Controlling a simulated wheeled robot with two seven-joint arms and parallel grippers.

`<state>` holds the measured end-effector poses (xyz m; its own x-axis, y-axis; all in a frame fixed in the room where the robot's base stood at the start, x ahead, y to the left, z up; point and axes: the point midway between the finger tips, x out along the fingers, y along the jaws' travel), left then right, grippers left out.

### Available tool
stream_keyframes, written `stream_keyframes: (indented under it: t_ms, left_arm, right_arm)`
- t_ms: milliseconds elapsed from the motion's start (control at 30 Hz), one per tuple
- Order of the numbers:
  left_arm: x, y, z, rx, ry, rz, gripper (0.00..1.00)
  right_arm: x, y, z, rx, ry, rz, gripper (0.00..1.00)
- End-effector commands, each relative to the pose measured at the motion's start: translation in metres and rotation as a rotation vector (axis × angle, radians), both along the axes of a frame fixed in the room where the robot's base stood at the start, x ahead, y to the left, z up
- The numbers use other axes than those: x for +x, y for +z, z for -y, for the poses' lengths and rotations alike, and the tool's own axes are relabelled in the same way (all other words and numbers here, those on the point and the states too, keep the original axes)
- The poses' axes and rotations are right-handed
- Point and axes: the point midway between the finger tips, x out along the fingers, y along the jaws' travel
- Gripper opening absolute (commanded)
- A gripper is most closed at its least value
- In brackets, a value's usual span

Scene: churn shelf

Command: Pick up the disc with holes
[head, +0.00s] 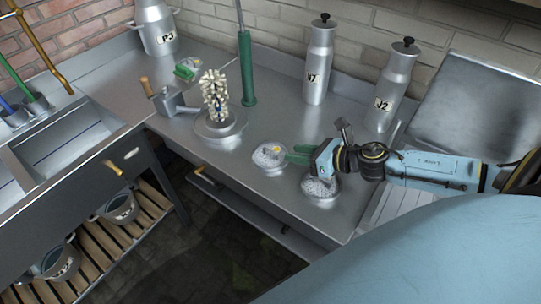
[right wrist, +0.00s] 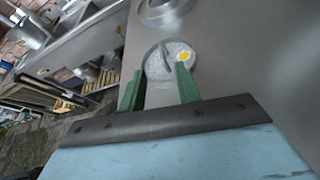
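A pale round disc (head: 270,156) with a speckled, perforated-looking face and a yellow spot lies on the steel worktop (head: 240,185), near its front edge. It also shows in the right wrist view (right wrist: 158,66), with a dark slot or bar across it. My right gripper (head: 290,156) reaches in from the right, its green fingers at the disc's right side. In the right wrist view the fingers (right wrist: 160,70) are apart, with the disc's near part between and just beyond their tips. Contact cannot be told. A second speckled round piece (head: 319,188) sits below the gripper. My left gripper is not in view.
Bottles (head: 318,60) and (head: 391,85) stand at the back wall. A green upright rod (head: 247,75) and a beaded column (head: 215,92) on a round base stand left of the disc. A grinder (head: 172,98), a can (head: 155,28) and a sink (head: 65,140) are further left.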

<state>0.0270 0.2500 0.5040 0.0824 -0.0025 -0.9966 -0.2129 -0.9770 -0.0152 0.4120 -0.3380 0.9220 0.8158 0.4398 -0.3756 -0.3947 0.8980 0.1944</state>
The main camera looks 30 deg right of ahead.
Motion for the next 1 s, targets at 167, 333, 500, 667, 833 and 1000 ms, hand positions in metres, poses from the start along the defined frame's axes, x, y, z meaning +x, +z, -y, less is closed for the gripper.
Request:
stream_keyframes:
  t_ms: [167,333,500,667,833,1000]
  left_arm:
    - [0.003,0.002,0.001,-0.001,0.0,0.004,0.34]
    - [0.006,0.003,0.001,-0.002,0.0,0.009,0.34]
    - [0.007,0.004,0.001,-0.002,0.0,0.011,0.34]
    - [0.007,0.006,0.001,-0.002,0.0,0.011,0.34]
    - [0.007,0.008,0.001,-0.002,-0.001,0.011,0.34]
    - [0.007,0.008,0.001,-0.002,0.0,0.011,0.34]
  right_arm:
    - [0.016,-0.006,-0.008,0.002,-0.002,0.002,0.33]
    - [0.024,-0.011,-0.012,0.001,-0.001,0.0,0.33]
    - [0.03,-0.013,-0.015,0.001,-0.001,0.0,0.33]
    - [0.046,-0.02,-0.022,0.003,-0.001,0.002,0.33]
    - [0.062,-0.029,-0.03,0.002,-0.003,0.002,0.33]
    - [0.068,-0.033,-0.033,0.0,-0.001,0.0,0.33]
